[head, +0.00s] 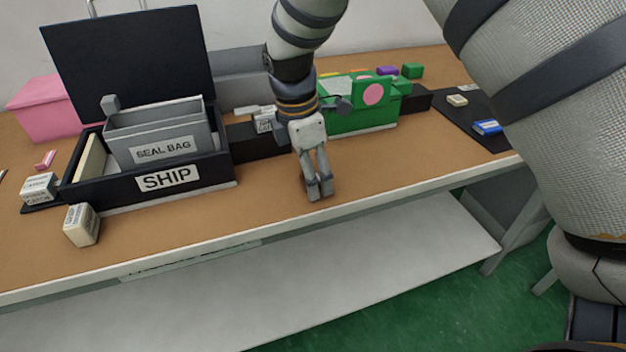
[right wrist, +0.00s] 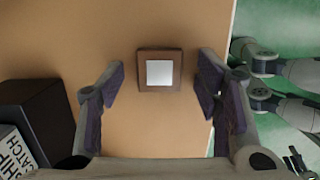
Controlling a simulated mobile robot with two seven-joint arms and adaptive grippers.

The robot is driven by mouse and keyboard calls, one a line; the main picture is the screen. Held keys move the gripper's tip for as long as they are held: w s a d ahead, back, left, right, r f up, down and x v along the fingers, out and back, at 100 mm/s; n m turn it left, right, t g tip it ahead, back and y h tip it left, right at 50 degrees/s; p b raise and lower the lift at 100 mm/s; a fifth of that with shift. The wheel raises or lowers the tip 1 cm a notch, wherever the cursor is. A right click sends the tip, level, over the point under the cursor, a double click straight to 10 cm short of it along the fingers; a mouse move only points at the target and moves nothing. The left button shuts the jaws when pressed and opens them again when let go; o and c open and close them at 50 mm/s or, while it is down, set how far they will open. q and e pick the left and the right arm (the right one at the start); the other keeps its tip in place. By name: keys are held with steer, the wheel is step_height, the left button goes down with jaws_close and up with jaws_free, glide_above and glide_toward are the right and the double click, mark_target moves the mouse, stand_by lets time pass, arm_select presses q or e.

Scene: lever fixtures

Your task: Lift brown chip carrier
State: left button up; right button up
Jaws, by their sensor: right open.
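The brown chip carrier (right wrist: 144,82) is a small square brown frame with a pale silver square in its middle. It lies flat on the tan bench top in the right wrist view. My right gripper (head: 318,190) is open and points down over the bench near its front edge. In the right wrist view its two fingers stand to the left and right of the carrier, with a gap on each side. I cannot make out the carrier in the head view, where the gripper covers that spot.
A black SHIP box (head: 205,177) with its lid up holds a grey SEAL BAG bin (head: 125,148). A white block (head: 82,225) sits at the front edge. A green box (head: 345,122) stands behind the gripper. A dark mat (head: 455,118) lies at right. The front bench right of the gripper is clear.

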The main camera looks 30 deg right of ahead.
steer(key=shift+r, duration=0.1)
steer(key=c, duration=1)
steer(key=shift+o, duration=0.2)
steer(key=shift+r, duration=0.1)
